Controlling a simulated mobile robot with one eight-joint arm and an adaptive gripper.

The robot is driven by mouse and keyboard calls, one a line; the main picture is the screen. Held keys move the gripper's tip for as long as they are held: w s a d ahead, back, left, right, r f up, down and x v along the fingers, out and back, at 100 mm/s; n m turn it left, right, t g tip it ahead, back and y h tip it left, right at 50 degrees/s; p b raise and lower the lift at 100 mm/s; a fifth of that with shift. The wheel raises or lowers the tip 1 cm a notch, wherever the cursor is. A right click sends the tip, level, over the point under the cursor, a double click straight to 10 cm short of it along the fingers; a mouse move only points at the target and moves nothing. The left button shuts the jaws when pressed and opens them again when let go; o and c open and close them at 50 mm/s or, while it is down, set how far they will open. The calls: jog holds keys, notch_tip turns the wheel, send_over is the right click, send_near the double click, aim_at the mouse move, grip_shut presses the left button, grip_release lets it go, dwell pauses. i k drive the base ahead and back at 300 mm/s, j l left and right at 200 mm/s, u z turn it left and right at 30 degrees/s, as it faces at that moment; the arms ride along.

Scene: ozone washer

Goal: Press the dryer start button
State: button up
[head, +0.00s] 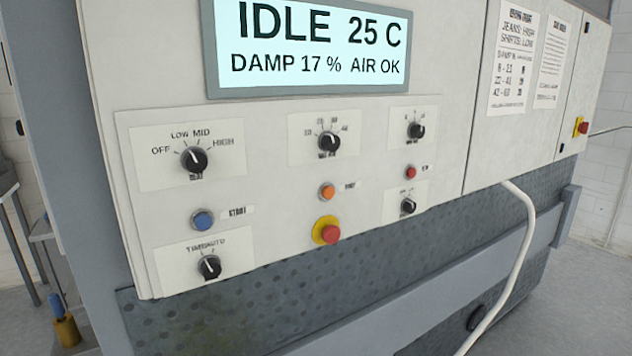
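The dryer control panel (265,236) fills the middle of the head view. A blue round button (203,220) sits at its left, with a label reading START just to its right. Above it is a black heat knob (194,160) marked OFF, LOW, MID and HIGH, and below it a smaller black knob (209,267). The display (309,42) above the panel reads IDLE, 25 C, DAMP 17 %, AIR OK. My gripper is not in this view. Nothing hides the blue button.
An orange button (327,191), a red emergency button on yellow (326,230) and a small red button (411,171) lie to the right. A white hose (520,250) hangs at the right. The space before the panel looks clear.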

aim_at(203, 221)
jog(key=u, duration=1.25)
